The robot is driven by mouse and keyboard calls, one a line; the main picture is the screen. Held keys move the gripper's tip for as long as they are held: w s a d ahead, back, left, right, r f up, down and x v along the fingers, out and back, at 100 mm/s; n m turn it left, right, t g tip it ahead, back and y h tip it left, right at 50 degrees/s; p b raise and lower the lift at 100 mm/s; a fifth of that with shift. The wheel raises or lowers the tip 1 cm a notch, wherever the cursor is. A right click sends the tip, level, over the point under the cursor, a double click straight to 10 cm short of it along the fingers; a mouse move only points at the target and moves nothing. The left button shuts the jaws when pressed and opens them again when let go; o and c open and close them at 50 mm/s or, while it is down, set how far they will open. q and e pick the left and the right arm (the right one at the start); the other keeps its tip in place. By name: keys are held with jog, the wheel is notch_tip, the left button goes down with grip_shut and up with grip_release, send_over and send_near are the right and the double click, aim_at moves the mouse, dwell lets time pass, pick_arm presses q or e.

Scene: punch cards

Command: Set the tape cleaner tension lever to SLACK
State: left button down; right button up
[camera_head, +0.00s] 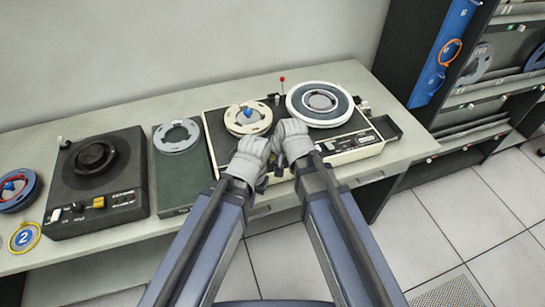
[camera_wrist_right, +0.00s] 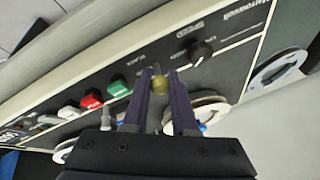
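The tape cleaner (camera_head: 352,147) is the dark two-reel machine with a cream edge in the middle of the table. In the right wrist view, its front panel (camera_wrist_right: 185,56) carries a lever with a brass ball knob (camera_wrist_right: 160,85), near small lettering too blurred to read surely. My right gripper (camera_wrist_right: 161,76) has its two fingers on either side of this knob; I cannot tell whether they press on it. In the head view my right gripper (camera_head: 285,158) covers the lever. My left gripper (camera_head: 259,178) is beside it at the machine's front, its fingertips unclear.
A black dial (camera_wrist_right: 201,51) labelled SPEED and red and green buttons (camera_wrist_right: 91,101) flank the knob. A dark green unit (camera_head: 181,185) and a black single-turntable machine (camera_head: 95,182) stand to the left. A tall rack (camera_head: 440,50) stands right. Both grippers are close together.

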jog(key=o, duration=0.5)
jog(key=shift+c, duration=0.2)
jog(key=p+v, duration=0.7)
jog(key=shift+s+r, duration=0.2)
jog(key=shift+r, duration=0.15)
jog(key=shift+d, duration=0.1)
jog(key=s+d+f+n+g+h, duration=0.1)
jog(key=s+d+n+g+h, duration=0.1)
jog(key=s, duration=0.3)
jog(key=s+d+f+n+g+h, duration=0.1)
jog(key=s+n+g, duration=0.2)
jog(key=s, duration=0.3)
jog(key=shift+s+d+n+h, duration=0.3)
jog(key=shift+d+n+h, duration=0.1)
jog(key=shift+n, duration=0.2)
